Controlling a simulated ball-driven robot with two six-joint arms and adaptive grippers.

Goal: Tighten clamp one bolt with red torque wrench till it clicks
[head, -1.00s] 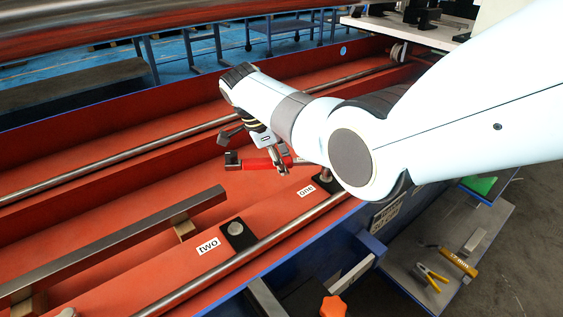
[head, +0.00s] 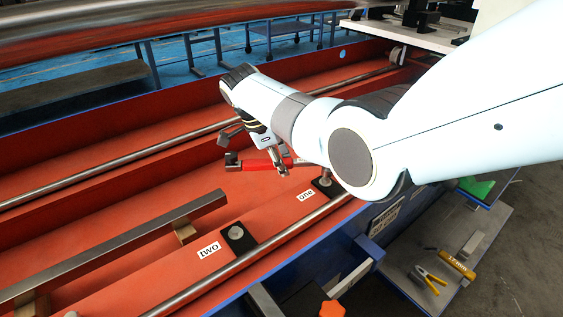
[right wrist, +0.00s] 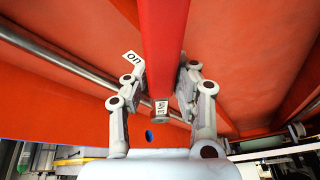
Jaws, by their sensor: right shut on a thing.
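My right gripper (head: 279,160) is shut on the red torque wrench (head: 257,164) and holds it above the orange-red bed. The wrench's dark head (head: 232,159) points left. In the right wrist view the red handle (right wrist: 165,40) runs between both fingers of the gripper (right wrist: 167,82), with a grey labelled end below. Clamp one, a black plate (head: 322,189) with a grey bolt (head: 326,177), is right of the wrench, beside the "one" label (head: 306,195). My arm partly covers this area. The wrench head is apart from the bolt. My left gripper is not in view.
Clamp two (head: 238,237) sits nearer on the same rail, by its "two" label (head: 209,250). A long steel bar (head: 120,245) rests on blocks at the left. A grey side shelf (head: 430,275) holds pliers (head: 431,279) and a yellow tool (head: 457,265).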

